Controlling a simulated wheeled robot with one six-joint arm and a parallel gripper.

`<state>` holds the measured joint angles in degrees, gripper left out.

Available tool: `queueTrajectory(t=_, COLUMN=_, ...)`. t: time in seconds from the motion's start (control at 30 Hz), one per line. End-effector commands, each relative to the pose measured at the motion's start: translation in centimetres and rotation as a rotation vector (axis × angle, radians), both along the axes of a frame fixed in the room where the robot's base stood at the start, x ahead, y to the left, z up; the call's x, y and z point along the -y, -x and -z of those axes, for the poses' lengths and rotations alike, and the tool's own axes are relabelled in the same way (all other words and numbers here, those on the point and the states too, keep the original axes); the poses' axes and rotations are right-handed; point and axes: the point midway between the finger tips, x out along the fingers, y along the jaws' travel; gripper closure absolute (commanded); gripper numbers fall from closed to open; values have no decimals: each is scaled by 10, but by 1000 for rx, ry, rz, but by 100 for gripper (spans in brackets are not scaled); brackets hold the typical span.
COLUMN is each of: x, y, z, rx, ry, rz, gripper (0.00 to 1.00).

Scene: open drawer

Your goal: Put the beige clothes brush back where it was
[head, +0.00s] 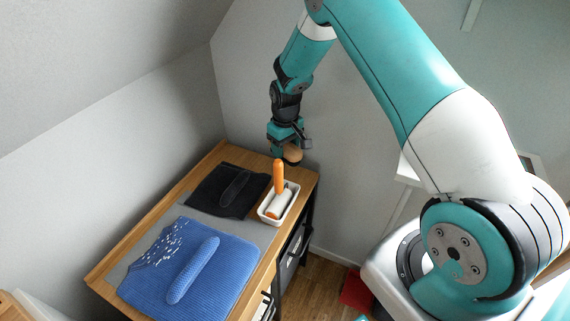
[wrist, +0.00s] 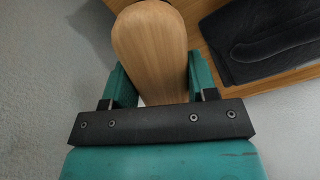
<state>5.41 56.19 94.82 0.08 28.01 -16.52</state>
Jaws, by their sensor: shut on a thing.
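The beige clothes brush (head: 293,153) is in my gripper (head: 286,142), held in the air above the back right end of the wooden-edged table. In the wrist view the brush (wrist: 152,45) shows as a smooth, rounded wooden shape between the two teal fingers of my gripper (wrist: 160,78). The fingers are shut on it. Its bristles cannot be made out. Below it in the head view is a white tray (head: 262,213) with an orange-handled roller (head: 279,180) in it. Where the brush lay before cannot be told.
A black folded garment (head: 212,186) lies left of the tray. A blue knitted garment (head: 222,278) with a long blue roll on top lies nearer. Both rest on a grey mat (head: 119,275) on the table (head: 150,216). The wall stands close behind.

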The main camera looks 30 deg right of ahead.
Motion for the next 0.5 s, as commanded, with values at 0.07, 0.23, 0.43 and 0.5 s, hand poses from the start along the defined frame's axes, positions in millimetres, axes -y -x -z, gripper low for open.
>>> queueTrajectory(t=0.07, x=0, y=0, z=17, rx=-2, ry=-1, rz=0, gripper=69)
queueTrajectory(t=0.23, x=0, y=0, z=34, rx=1, ry=0, rz=0, gripper=69)
queueTrajectory(t=0.43, x=0, y=0, z=55, rx=-2, ry=-1, rz=0, gripper=69)
queueTrajectory(t=0.5, x=0, y=0, z=66, rx=-1, ry=0, rz=0, gripper=69)
